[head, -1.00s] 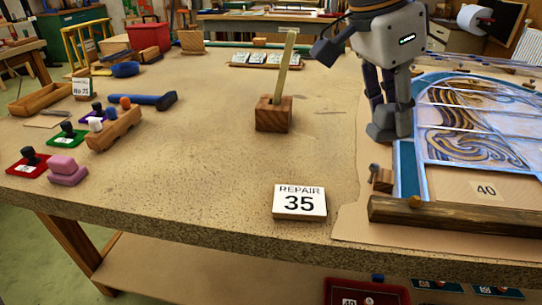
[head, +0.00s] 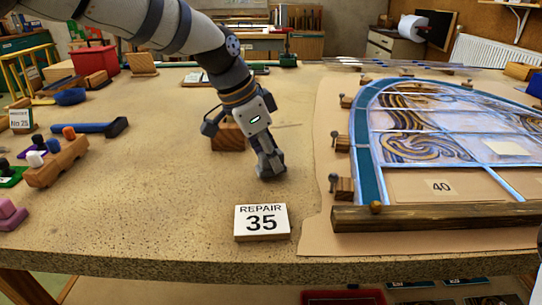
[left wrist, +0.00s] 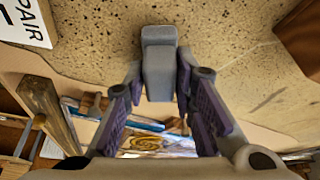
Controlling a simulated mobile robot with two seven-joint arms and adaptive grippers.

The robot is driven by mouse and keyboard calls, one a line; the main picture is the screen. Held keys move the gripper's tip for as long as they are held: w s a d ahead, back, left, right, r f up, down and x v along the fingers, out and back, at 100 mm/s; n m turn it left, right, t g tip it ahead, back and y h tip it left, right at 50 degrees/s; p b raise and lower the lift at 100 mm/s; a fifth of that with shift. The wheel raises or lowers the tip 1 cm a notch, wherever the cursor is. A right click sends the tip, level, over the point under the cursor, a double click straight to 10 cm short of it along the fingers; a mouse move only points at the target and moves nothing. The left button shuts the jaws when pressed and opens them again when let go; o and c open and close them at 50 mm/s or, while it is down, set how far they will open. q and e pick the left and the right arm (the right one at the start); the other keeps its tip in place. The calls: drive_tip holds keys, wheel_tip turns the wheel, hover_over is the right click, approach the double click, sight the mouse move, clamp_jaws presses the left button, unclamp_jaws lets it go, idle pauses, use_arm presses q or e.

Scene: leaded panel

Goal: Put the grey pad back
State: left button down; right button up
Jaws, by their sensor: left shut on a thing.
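My left gripper (head: 269,160) reaches down over bare bench top, just behind the "REPAIR 35" card (head: 262,222). It is shut on a small grey pad (head: 270,172), low over the bench; I cannot tell whether the pad touches it. In the left wrist view the pad (left wrist: 159,65) sits between the fingertips (left wrist: 162,75), with speckled bench top beyond. The leaded panel (head: 372,180) lies to the right on brown paper.
A wooden block (head: 228,134) stands close behind the gripper, partly hidden by my arm. Small wooden blocks with nails (head: 343,187) line the panel's left edge, and a wooden bar (head: 430,217) its front. Stamps, a hammer (head: 103,128) and a pink block (head: 9,215) lie left. Bench between is clear.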

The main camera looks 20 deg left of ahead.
use_arm(q)
drive_tip(key=shift+f, duration=0.15)
drive_tip(key=shift+f, duration=0.1)
drive_tip(key=c, duration=1.3)
unclamp_jaws()
drive_tip(key=shift+c, duration=0.2)
drive_tip(key=v, duration=1.2)
drive_tip(key=shift+p, duration=0.4)
